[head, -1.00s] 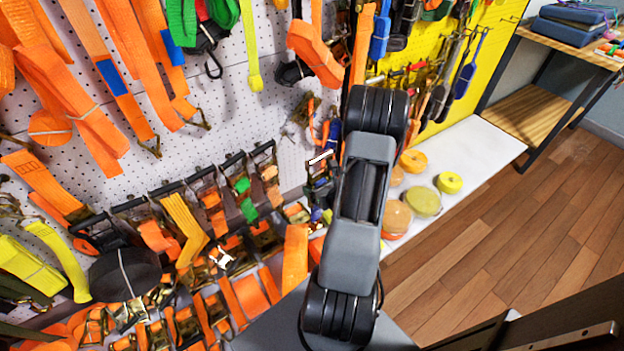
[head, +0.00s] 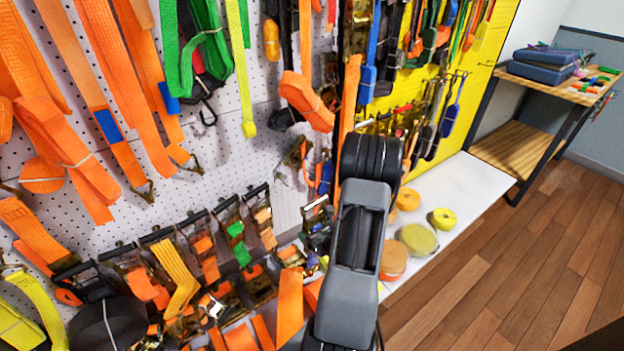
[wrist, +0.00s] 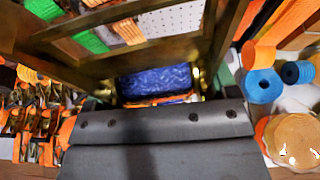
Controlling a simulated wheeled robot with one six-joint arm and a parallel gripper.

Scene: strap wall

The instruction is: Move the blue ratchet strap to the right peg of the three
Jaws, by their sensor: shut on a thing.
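In the wrist view, my gripper (wrist: 155,105) is shut on the blue ratchet strap (wrist: 155,82). The strap's blue webbing shows as a short roll inside a brassy metal ratchet frame that fills the top of the view, close to the camera. In the head view, a blue patch (head: 326,178) that may be this strap shows just left of my arm, in front of the white pegboard. My gripper is hidden behind my arm there. I cannot make out the three pegs or tell which is the right one.
Orange straps (head: 100,70) and green straps (head: 195,45) hang on the white pegboard (head: 260,150) at left. A row of ratchets (head: 205,250) sits below. Tape rolls (head: 418,240) stand on the white ledge (head: 455,185). Wooden floor (head: 500,270) is clear at right, beside a bench (head: 555,85).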

